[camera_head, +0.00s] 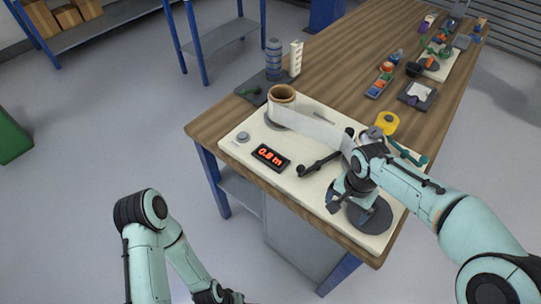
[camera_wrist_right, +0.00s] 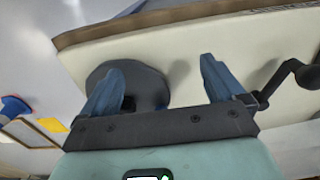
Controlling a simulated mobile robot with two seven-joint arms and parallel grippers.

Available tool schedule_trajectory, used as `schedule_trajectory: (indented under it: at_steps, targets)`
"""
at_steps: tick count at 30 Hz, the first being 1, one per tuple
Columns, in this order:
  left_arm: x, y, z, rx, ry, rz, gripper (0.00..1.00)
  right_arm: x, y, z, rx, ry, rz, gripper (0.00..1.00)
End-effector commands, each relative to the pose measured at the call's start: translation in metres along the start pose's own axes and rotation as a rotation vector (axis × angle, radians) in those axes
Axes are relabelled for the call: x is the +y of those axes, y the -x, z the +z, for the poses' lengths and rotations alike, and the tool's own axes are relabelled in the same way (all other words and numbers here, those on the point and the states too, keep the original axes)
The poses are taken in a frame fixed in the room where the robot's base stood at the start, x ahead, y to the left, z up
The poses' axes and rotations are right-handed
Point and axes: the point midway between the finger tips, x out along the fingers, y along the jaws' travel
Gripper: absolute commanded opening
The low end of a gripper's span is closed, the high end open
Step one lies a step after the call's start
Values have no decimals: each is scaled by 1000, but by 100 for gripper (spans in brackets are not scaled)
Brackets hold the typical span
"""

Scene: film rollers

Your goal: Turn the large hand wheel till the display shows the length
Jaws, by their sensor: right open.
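A large dark round disc (camera_head: 372,216), which looks like the hand wheel, lies at the front right of the cream panel (camera_head: 225,143). My right gripper (camera_head: 347,198) is above it, open and empty. In the right wrist view the disc (camera_wrist_right: 153,73) and its dark hub show mostly between the two blue fingers of the gripper (camera_wrist_right: 158,76); I cannot tell whether they touch. The display (camera_head: 270,156) shows red digits that look like 0.8 m. My left arm is low at the bottom left; its fingers are out of frame.
A film roll (camera_head: 282,95) stands at the panel's back left, with a pale strip (camera_head: 318,125) running right. A black crank (camera_head: 318,165) sits between display and gripper; a yellow roll (camera_head: 387,122) is behind. Trays and tools fill the far wooden table (camera_head: 345,55).

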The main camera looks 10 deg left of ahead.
Motion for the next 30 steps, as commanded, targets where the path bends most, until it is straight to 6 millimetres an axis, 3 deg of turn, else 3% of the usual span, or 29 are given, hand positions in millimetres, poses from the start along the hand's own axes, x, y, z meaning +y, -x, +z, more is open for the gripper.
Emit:
schedule_trajectory:
  at_steps: [8, 30]
  targets:
    - [2, 6, 0, 2, -1, 1, 0, 0, 8, 0, 1, 0, 0, 96]
    - [21, 51, -9, 20, -7, 7, 0, 0, 67, 0, 0, 0, 0, 96]
